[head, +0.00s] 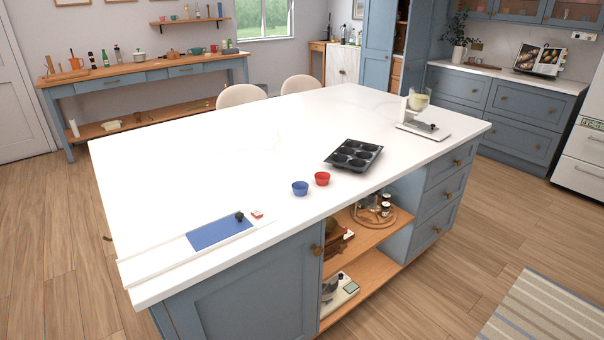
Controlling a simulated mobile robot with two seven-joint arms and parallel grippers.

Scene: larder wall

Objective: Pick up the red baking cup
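A small red baking cup (322,178) stands upright on the white top of the kitchen island (230,140), near its front edge. A blue baking cup (300,188) stands just to its left and slightly nearer the front edge. A dark muffin tin (354,155) with several round wells lies behind and to the right of the red cup. The wells look empty. Neither of my grippers shows in the head view.
A kitchen scale with a bowl (424,127) stands at the island's right end. A white board with a blue panel (220,232) lies at the front left, with small items beside it. Open shelves (365,235) sit below the front edge. The island's middle and back are clear.

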